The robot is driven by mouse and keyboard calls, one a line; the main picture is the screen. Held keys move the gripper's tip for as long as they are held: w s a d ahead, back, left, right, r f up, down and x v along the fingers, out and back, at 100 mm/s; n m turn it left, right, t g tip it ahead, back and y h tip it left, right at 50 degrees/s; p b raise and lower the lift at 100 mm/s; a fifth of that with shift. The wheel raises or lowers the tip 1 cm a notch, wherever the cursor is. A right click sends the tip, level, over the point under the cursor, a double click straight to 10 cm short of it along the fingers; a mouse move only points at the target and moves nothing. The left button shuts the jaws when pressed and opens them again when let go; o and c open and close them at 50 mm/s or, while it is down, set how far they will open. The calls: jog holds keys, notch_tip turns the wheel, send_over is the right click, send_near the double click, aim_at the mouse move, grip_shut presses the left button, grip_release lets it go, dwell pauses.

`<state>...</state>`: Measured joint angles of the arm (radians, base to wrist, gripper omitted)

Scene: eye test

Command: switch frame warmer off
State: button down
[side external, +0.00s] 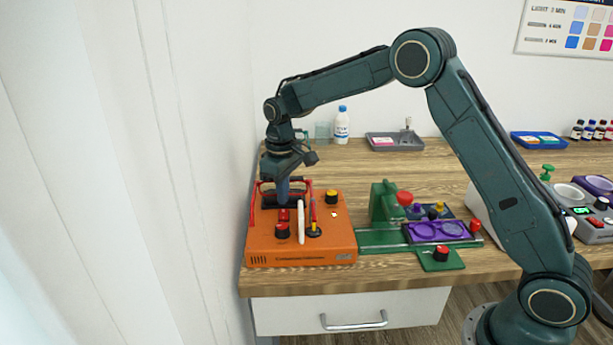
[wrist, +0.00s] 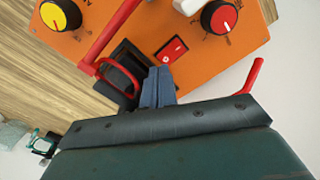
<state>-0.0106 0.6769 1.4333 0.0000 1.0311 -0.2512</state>
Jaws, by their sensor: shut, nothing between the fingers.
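The frame warmer looks to be the orange box (side external: 330,247) at the left end of the table; it also fills the top of the wrist view (wrist: 130,30). A red rocker switch (wrist: 172,50) sits on its top; I cannot tell which side is pressed. In the side view the switch (side external: 283,215) shows just below my fingers. My gripper (side external: 283,203) points down over the box. In the wrist view its shut, empty fingertips (wrist: 160,72) are close beside the switch; whether they touch it is unclear. A dark slot (wrist: 130,65) lies beside them.
Red wire handles (wrist: 110,45) rise around the slot, close to my fingers. A red-capped knob (side external: 282,231), a yellow knob (side external: 332,196), a white upright piece (side external: 301,222) and a thin lever (side external: 313,212) crowd the top. A green device (side external: 385,205) stands to the right.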

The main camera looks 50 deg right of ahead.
aim_at(284, 209)
jog(key=shift+f, duration=0.8)
dwell(0.8)
jog(key=shift+r, duration=0.15)
notch_tip(284, 209, up, 7)
dwell(1.1)
jog(key=shift+s+a+r, duration=0.15)
jog(key=shift+s+r, duration=0.05)
jog(key=shift+r, duration=0.25)
jog(key=shift+f, duration=0.15)
jog(key=shift+f, duration=3.15)
